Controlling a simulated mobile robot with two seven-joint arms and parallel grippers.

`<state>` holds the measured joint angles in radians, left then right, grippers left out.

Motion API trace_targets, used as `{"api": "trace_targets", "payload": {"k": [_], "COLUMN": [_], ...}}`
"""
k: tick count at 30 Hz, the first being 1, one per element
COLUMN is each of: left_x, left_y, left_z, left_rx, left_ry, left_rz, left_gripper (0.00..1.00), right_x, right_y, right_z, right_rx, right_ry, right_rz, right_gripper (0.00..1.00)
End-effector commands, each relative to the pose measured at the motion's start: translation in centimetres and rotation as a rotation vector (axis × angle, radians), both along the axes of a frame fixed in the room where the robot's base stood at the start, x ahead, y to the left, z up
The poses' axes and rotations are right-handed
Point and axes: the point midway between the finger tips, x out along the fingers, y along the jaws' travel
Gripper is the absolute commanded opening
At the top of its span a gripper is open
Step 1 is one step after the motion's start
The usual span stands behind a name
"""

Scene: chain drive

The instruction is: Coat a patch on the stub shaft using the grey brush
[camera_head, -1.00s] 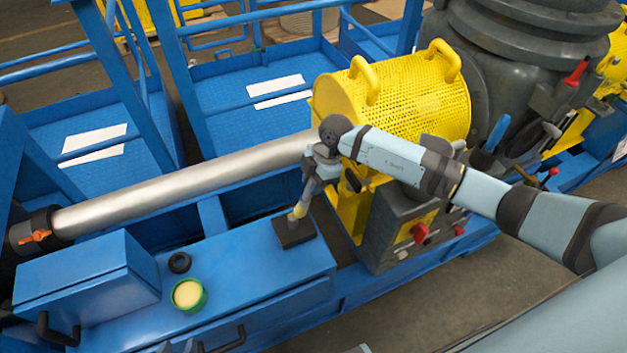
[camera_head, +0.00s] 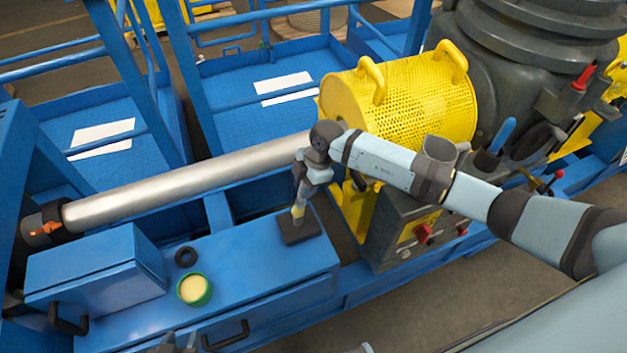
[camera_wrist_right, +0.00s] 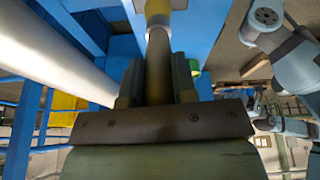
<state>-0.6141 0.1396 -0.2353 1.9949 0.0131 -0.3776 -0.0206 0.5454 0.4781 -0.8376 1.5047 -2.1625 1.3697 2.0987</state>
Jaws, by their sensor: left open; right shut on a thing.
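The stub shaft, a long silver cylinder (camera_head: 190,182), runs from a dark collar at left to the yellow perforated guard. My right gripper (camera_head: 304,190) is shut on the grey brush (camera_head: 298,208), which is nearly upright with a yellow band low down. The brush's lower end is at a dark block (camera_head: 300,229) on the blue bench; whether it sits in it is unclear. In the right wrist view, the brush handle (camera_wrist_right: 159,70) lies between the fingers, and the shaft (camera_wrist_right: 50,55) passes at left, apart. My left gripper (camera_head: 178,344) is open, partly cut off at the bottom edge.
A green pot (camera_head: 194,291) with pale yellow contents and a black ring (camera_head: 186,257) stand on the blue bench (camera_head: 255,265). A blue box (camera_head: 95,270) is at left. The yellow guard (camera_head: 420,95) and a grey control box (camera_head: 400,230) stand close to my right arm.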

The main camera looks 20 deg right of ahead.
Motion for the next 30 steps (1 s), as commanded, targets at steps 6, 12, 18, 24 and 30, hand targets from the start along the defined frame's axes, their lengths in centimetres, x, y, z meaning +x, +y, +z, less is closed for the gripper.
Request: {"api": "trace_targets", "payload": {"k": [6, 12, 18, 24, 30], "left_x": [0.0, 0.0, 0.0, 0.0, 0.0], "left_y": [0.0, 0.0, 0.0, 0.0, 0.0], "left_z": [0.8, 1.0, 1.7, 2.1, 2.0], "left_rx": [0.000, 0.000, 0.001, 0.001, 0.001], "left_ry": [0.001, 0.001, 0.002, 0.002, 0.002], "left_rz": [0.000, 0.000, 0.000, 0.000, 0.000], "left_gripper": [0.46, 0.46, 0.46, 0.46, 0.46], "right_x": [-0.4, -0.4, -0.3, -0.1, -0.1], "right_y": [0.4, -0.4, -2.3, -3.8, -3.9], "right_z": [-0.2, -0.3, -0.1, 0.1, 0.1], "right_rx": [0.001, 0.001, -0.003, -0.001, 0.000], "right_ry": [0.010, 0.011, 0.010, 0.007, 0.005], "right_rz": [0.003, 0.002, -0.001, 0.000, 0.001], "right_gripper": [0.00, 0.00, 0.00, 0.00, 0.00]}}
